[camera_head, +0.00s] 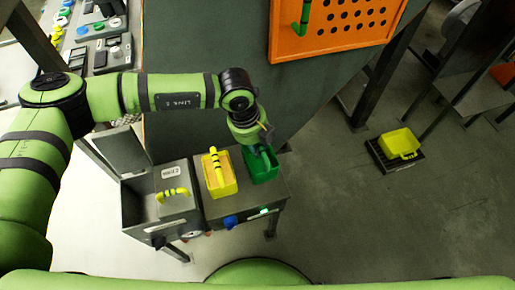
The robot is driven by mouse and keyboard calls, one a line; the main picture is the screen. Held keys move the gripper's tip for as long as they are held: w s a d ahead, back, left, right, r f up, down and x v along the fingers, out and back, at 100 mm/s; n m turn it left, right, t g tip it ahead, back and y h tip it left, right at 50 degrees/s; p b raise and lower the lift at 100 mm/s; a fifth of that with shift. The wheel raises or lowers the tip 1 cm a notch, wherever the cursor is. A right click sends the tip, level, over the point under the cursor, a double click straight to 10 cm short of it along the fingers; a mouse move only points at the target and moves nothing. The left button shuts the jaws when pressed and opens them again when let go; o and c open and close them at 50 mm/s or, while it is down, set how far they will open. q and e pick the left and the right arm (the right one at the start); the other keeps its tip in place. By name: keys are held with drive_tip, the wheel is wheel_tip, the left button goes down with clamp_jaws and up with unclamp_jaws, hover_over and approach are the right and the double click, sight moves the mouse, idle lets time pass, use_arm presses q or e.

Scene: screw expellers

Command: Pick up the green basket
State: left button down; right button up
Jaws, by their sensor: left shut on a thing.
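The green basket (263,167) sits at the right end of the grey machine top, beside a yellow basket (218,180) with a yellow and black handle. My left arm reaches in from the left, and my left gripper (259,146) points down over the green basket. The gripper is shut on the green basket, at its upper part. The wrist and fingers hide part of the basket and its handle. I cannot tell whether the basket still touches the machine top. My right gripper is not in view.
A grey box (140,200) with an open lid and a yellow and black handle stands left of the baskets. Another yellow basket (400,144) stands on a dark floor plate at right. An orange perforated panel (338,50) is behind. The floor at lower right is clear.

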use_arm(q)
drive_tip(key=shift+r, duration=0.95)
drive_tip(key=s+d+r+b, duration=0.2)
drive_tip(key=s+d+r, duration=0.5)
drive_tip(key=s+d, duration=0.1)
drive_tip(key=shift+d+r, duration=0.2)
drive_tip(key=shift+d, duration=0.2)
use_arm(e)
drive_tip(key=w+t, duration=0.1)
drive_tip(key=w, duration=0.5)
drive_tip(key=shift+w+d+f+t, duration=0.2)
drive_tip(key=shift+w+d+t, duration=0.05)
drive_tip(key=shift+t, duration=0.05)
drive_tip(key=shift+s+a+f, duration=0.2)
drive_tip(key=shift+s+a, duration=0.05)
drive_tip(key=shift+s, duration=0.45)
use_arm(q)
drive_tip(key=shift+w, duration=0.1)
